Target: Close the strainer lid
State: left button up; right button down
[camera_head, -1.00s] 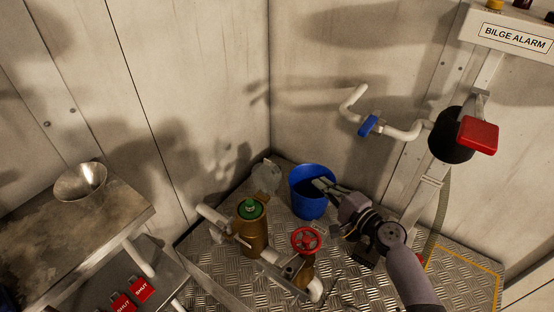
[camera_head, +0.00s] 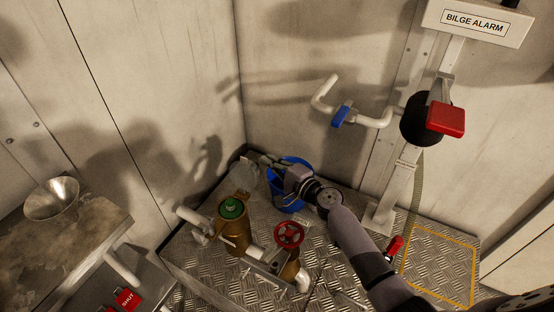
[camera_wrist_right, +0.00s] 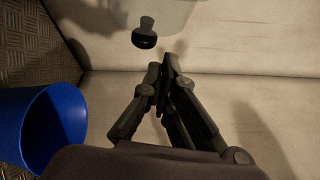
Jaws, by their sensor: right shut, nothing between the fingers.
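The strainer (camera_head: 237,240) is a brass-coloured cylinder with a green piece (camera_head: 232,208) at its top, standing among pipes on the floor plate. Its lid (camera_head: 242,176) looks like a pale, see-through disc, standing raised behind the body. In the right wrist view, the lid (camera_wrist_right: 105,18) is at the top with a dark knob (camera_wrist_right: 145,34). My right gripper (camera_head: 266,160) is beside the lid, on its right, past the blue bucket. In the wrist view its fingertips (camera_wrist_right: 164,70) are together and empty, just below the knob; contact cannot be told. My left gripper is out of view.
A blue bucket (camera_head: 285,204) stands under my right wrist and also shows in the wrist view (camera_wrist_right: 52,125). A red handwheel valve (camera_head: 289,235) is right of the strainer. A metal bench (camera_head: 100,225) with a funnel (camera_head: 52,198) is at left. Walls meet close behind the lid.

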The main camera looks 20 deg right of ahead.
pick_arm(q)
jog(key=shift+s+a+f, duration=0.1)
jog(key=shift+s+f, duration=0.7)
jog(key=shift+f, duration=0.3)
pick_arm(e)
jog(key=shift+s+a+r, duration=0.15)
jog(key=shift+s+a, duration=0.4)
